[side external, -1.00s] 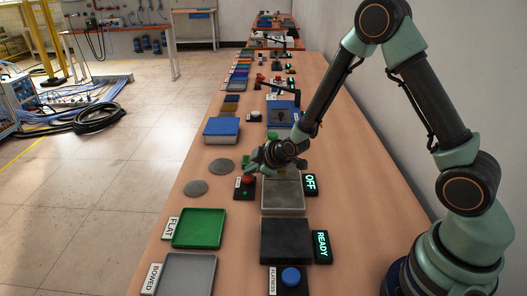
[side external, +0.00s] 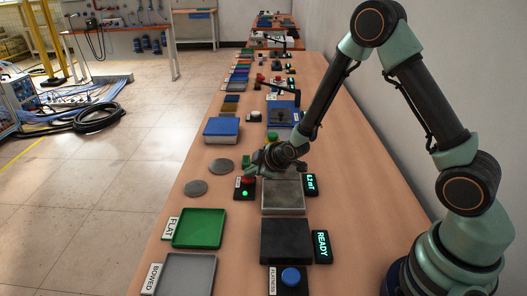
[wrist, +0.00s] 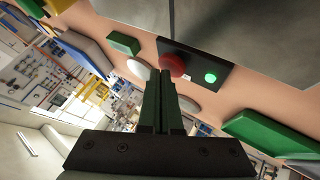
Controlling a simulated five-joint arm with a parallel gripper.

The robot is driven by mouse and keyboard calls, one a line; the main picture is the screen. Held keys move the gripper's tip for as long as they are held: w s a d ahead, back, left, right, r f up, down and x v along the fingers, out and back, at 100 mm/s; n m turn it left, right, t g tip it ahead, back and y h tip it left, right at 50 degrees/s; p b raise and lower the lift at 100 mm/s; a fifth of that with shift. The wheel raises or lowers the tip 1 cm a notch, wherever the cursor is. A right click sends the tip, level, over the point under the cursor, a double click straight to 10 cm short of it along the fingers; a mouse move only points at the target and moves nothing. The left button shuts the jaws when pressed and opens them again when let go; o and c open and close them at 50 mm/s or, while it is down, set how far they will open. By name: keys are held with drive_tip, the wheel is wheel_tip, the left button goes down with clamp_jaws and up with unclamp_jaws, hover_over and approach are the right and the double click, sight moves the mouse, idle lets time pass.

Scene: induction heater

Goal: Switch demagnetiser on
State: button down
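The demagnetiser's red button (side external: 248,180) sits on a small dark panel beside a grey, shallow square unit (side external: 283,205). The red button also shows in the wrist view (wrist: 172,66). A green lamp (side external: 245,194) on that panel is lit; it glows bright in the wrist view (wrist: 210,77). A display (side external: 311,188) right of the unit shows a lit mT reading, perhaps 8.2. My gripper (wrist: 161,74) has its fingers together with nothing between them, tips at the red button. Whether they touch it I cannot tell.
A dark block (side external: 285,240) with a READY display (side external: 321,246) and a blue button (side external: 290,276) stand in front. A green FLAT tray (side external: 200,228) and a grey BOWED tray (side external: 187,274) lie left. Two grey discs (side external: 221,166) lie on the bench nearby.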

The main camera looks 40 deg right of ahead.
sight(252, 180)
idle(0.3)
drive_tip(key=shift+r, duration=0.4)
drive_tip(key=shift+r, duration=3)
drive_tip(key=shift+r, duration=0.1)
drive_tip(key=s+r+m+g, duration=0.1)
drive_tip(key=s+r+m, duration=0.3)
drive_tip(key=s+r, duration=0.3)
drive_tip(key=s+r+m+g, duration=0.2)
drive_tip(key=s+r+m, duration=0.2)
drive_tip(key=s+r, duration=0.4)
drive_tip(key=s, duration=0.7)
drive_tip(key=shift+s+r+m+g, duration=0.15)
drive_tip(key=shift+s+m+g, duration=0.15)
